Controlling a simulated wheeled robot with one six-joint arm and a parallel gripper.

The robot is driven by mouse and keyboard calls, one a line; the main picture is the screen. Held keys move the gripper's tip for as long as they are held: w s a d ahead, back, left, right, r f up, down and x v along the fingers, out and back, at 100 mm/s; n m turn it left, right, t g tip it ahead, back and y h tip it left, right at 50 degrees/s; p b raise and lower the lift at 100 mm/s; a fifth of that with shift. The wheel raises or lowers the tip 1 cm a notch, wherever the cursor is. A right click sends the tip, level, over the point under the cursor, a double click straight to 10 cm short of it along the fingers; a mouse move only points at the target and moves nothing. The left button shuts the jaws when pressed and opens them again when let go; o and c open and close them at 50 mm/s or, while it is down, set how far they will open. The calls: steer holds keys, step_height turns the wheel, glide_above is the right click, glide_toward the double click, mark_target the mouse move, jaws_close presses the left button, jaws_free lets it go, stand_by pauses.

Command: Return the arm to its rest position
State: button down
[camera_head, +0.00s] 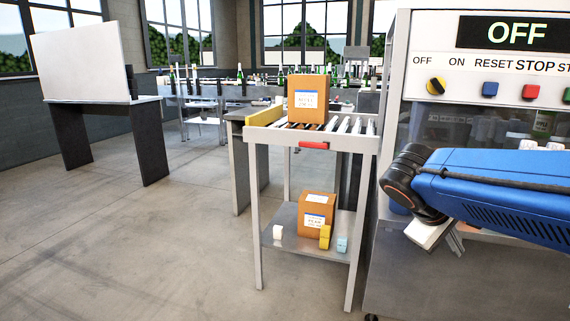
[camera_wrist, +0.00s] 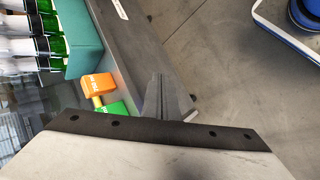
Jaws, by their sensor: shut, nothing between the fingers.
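My blue arm (camera_head: 500,185) reaches in from the right edge of the head view, in front of the machine with the control panel. My gripper (camera_wrist: 167,98) shows in the wrist view with its fingers together and nothing between them. It hangs over a dark grey surface edge, with floor beyond on the right. In the head view the wrist end of the arm is low beside the machine front, and the fingertips are hard to make out there.
The machine's panel (camera_head: 490,65) reads OFF. A roller stand (camera_head: 312,136) bears a cardboard box (camera_head: 308,98); another box (camera_head: 316,213) sits on its lower shelf. The wrist view shows green bottles (camera_wrist: 48,46), a teal block (camera_wrist: 88,35) and an orange piece (camera_wrist: 97,86). Floor at left is clear.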

steer(key=s+a+f+m+t+y, duration=0.1)
steer(key=s+a+f+m+y, duration=0.1)
steer(key=s+a+f+y, duration=0.2)
steer(key=s+a+f+m+t+y, duration=0.1)
steer(key=s+a+f+m+y, duration=0.1)
steer(key=s+f, duration=0.4)
steer(key=shift+s+a+f+m+y, duration=0.15)
steer(key=shift+s+a+m+y, duration=0.15)
steer(key=shift+s+a+y, duration=0.75)
steer(key=shift+s+d, duration=0.1)
steer(key=shift+d, duration=0.05)
